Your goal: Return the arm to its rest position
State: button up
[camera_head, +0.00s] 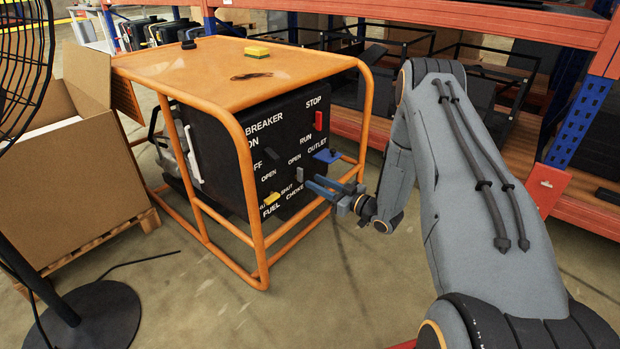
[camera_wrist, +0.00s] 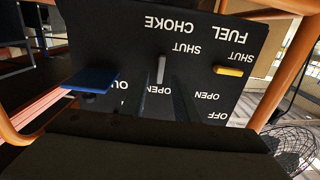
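My gripper (camera_head: 318,187) is in front of the generator's black control panel (camera_head: 285,130), low on its right side, with its two fingers apart. In the wrist view, the fingers (camera_wrist: 168,100) are dark, and a grey choke lever (camera_wrist: 161,69) stands just beyond their tips; contact cannot be told. The panel appears upside down there. A yellow fuel lever (camera_wrist: 229,71) and a blue outlet part (camera_wrist: 90,79) flank the choke lever. My gripper appears empty. My arm reaches in from the right in the head view.
The generator's orange tube frame (camera_head: 250,190) surrounds the panel, with a post close to my gripper. A yellow sponge (camera_head: 257,51) lies on its top. Orange and blue shelving (camera_head: 585,115) stands right, a cardboard box (camera_head: 75,150) and black fan (camera_head: 20,60) left. Front floor is mostly clear.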

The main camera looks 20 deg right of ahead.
jog(key=shift+v, duration=1.1)
